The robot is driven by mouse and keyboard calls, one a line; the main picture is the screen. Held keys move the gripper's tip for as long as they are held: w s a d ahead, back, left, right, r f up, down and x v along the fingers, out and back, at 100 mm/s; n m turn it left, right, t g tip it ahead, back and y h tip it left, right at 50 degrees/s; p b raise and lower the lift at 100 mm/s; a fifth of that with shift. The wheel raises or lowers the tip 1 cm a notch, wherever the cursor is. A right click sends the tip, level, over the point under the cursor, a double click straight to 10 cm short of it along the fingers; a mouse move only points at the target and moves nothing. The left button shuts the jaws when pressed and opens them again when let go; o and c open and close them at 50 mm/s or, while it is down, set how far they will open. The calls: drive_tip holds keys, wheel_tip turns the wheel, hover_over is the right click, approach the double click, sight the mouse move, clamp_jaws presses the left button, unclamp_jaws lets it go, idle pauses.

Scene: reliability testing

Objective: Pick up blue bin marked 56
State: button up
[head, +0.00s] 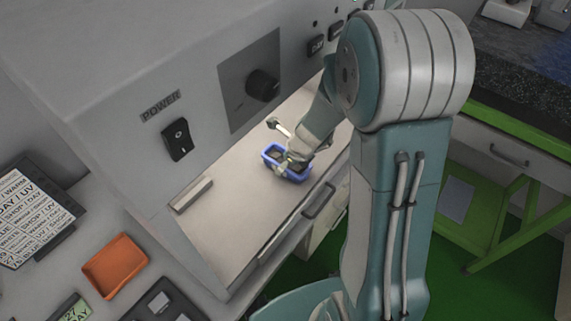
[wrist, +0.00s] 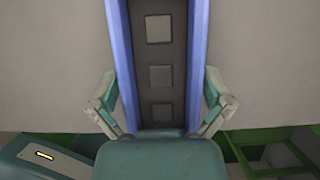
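The blue bin (head: 297,178) sits on the pale surface inside the open grey cabinet in the head view. No number 56 is readable on it. In the wrist view the bin (wrist: 118,40) runs up the middle, with blue side walls and a dark inside showing grey squares. My gripper (head: 288,160) is low over the bin, hiding part of it. In the wrist view the fingers of my gripper (wrist: 160,98) are spread wide, one along each side wall. They are very close to the walls; I cannot tell whether they touch. The bin appears to rest on the surface.
A small pale-handled item (head: 279,127) lies just behind the bin. A pale block (head: 192,194) is at the cabinet's left front. The cabinet's front panel with a power switch (head: 179,138) overhangs the surface. An orange tray (head: 115,265) is on the lower left bench.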

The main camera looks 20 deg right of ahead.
drive_tip(key=c, duration=0.9)
